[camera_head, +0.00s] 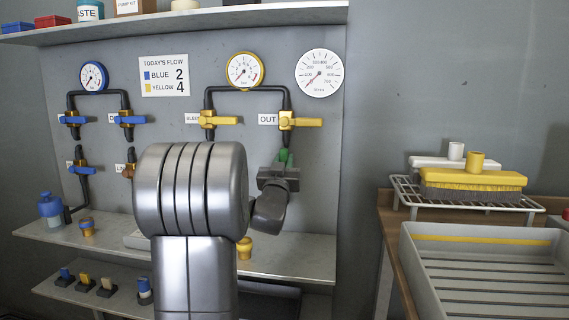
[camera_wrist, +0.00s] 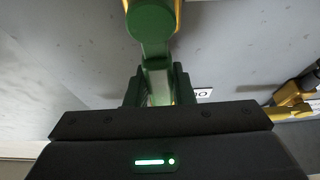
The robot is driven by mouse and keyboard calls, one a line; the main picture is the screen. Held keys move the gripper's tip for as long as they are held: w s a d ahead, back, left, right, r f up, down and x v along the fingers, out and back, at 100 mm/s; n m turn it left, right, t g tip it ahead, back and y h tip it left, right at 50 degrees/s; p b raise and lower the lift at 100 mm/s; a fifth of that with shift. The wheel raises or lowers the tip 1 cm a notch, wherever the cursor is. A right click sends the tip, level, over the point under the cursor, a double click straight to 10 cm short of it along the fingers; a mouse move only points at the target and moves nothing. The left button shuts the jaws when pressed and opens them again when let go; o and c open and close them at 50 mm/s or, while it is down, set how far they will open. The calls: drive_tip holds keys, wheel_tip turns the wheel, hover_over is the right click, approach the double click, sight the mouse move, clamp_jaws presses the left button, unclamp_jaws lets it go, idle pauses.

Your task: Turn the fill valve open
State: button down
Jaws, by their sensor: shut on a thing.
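A green lever (camera_wrist: 155,52) with a round green hub (camera_wrist: 150,20) fills the upper middle of the wrist view. My gripper (camera_wrist: 158,88) is shut on this lever, with one dark finger on each side of it. In the head view the green part (camera_head: 284,156) shows just above my gripper (camera_head: 281,168), below the yellow OUT valve (camera_head: 301,122). No label naming the fill valve is readable. My arm and gripper hide most of the green lever's surroundings in the head view.
Blue-handled valves (camera_head: 131,120) are on the left pipes, and a yellow-handled valve (camera_head: 218,121) sits left of OUT. Round gauges (camera_head: 245,70) hang above. A shelf (camera_head: 305,257) runs below. A grey tray (camera_head: 484,235) and brushes (camera_head: 472,178) are at the right.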

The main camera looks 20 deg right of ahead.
drive_tip(key=c, duration=1.2)
unclamp_jaws()
drive_tip(key=shift+c, duration=0.2)
drive_tip(key=v, duration=1.4)
drive_tip(key=shift+w, duration=0.15)
drive_tip(key=x, duration=1.3)
drive_tip(key=shift+w+d+r, duration=0.2)
drive_tip(key=shift+w+d, duration=0.05)
drive_tip(key=shift+w, duration=0.05)
drive_tip(key=shift+s+a+f, duration=0.1)
drive_tip(key=shift+s, duration=0.05)
